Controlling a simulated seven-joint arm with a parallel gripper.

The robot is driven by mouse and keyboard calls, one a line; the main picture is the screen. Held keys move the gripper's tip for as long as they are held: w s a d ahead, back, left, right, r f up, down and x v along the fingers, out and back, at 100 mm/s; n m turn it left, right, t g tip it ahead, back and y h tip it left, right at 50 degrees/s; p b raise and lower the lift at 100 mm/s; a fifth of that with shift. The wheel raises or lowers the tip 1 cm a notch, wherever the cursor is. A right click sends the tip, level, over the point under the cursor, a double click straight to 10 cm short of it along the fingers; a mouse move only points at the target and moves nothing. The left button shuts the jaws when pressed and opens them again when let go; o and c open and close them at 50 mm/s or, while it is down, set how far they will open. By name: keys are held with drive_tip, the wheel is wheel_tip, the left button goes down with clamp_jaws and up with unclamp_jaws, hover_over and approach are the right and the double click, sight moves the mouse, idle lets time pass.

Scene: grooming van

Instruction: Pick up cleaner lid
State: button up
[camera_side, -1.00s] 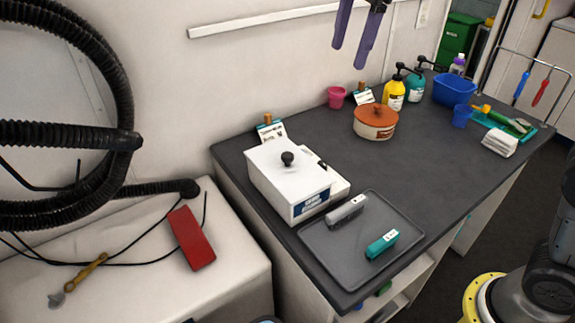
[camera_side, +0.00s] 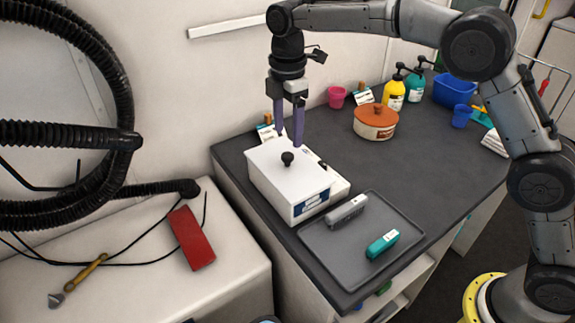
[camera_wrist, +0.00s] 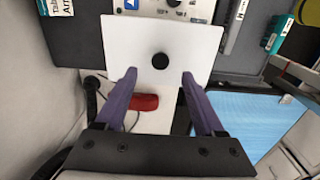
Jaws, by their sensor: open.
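The cleaner lid (camera_side: 272,164) is a flat white top with a round black knob (camera_side: 288,158), closed on a white box-shaped cleaner (camera_side: 311,204) with a blue label. My gripper (camera_side: 290,136) is open and empty, its purple fingers pointing down above the back part of the lid. In the wrist view the lid (camera_wrist: 201,44) lies below the spread fingers (camera_wrist: 158,74). The knob (camera_wrist: 160,60) shows midway between the two fingertips, slightly beyond them. Whether the fingertips touch the lid cannot be told.
A grey tray (camera_side: 335,262) with a grey and a teal clipper-like item lies in front of the cleaner. An orange-lidded pot (camera_side: 375,121) and several bottles stand further back. A small card stand (camera_side: 266,130) is close behind the cleaner. The counter's middle is clear.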

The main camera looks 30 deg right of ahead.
sight(288, 155)
drive_tip(key=shift+f, duration=3.1)
clamp_jaws()
